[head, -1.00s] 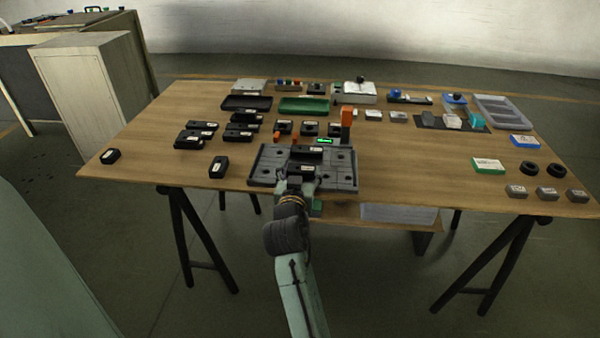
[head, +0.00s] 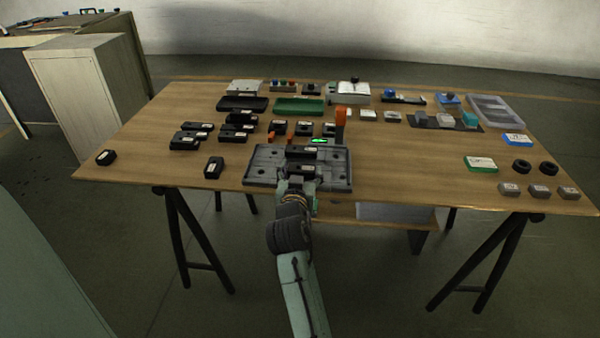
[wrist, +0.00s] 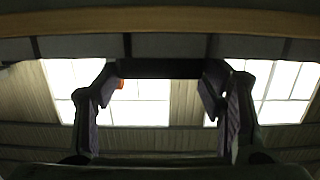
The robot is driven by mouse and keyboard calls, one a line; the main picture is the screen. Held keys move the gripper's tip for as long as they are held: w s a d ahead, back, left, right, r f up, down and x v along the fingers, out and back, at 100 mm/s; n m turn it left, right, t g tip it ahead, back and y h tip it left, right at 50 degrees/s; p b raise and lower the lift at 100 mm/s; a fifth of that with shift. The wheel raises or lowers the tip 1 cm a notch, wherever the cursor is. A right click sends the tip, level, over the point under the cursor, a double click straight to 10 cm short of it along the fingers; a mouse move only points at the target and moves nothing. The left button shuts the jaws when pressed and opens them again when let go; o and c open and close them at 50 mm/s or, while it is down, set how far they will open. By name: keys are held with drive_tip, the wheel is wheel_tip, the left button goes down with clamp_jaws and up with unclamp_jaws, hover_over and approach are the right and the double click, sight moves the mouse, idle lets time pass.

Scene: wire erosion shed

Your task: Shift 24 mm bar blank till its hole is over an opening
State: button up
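A dark bar blank with a white label (head: 301,171) lies on the front middle of a grey slotted fixture plate (head: 258,175). In the wrist view a dark bar (wrist: 160,68) spans between my fingertips, one at each end. My gripper (head: 298,183) reaches in from the front edge of the plate; its fingers (wrist: 160,75) appear closed against the bar's ends. The label is too small to read. The bar's hole and the opening beneath it cannot be made out. Another dark bar (head: 300,149) lies behind it on the plate.
Several dark labelled blocks (head: 184,143) lie to the left. Dark and green trays (head: 299,107) sit farther back. Bare wood lies right of the plate.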

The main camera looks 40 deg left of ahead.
drive_tip(key=o, duration=0.4)
drive_tip(key=shift+o, duration=0.2)
drive_tip(key=shift+s, duration=0.1)
drive_tip(key=v, duration=1.2)
